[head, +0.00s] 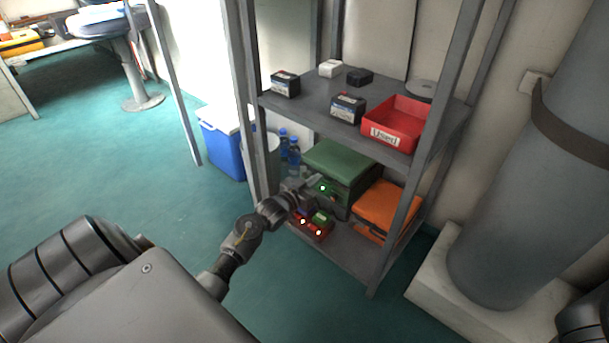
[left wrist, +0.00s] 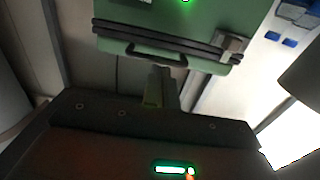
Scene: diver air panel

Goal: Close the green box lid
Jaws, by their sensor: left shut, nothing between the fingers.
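The green box (head: 340,160) stands on the lower shelf in the head view. Its lid looks down over the body, but I cannot tell whether it is fully shut. In the left wrist view the green box (left wrist: 180,22) shows its front, with dark bands along the seam, a dark handle and a metal latch. My left gripper (head: 312,184) is at the front of the box, shut and empty. Its fingers (left wrist: 161,88) show just by the handle side in the left wrist view; I cannot tell whether they touch. My right gripper is not in view.
An orange case (head: 388,206) sits right of the green box. A small red item with lights (head: 313,228) is below my gripper. The upper shelf holds a red bin (head: 394,122) and small boxes (head: 347,107). Bottles (head: 293,152) stand left. A shelf post (head: 402,200) rises at the front right.

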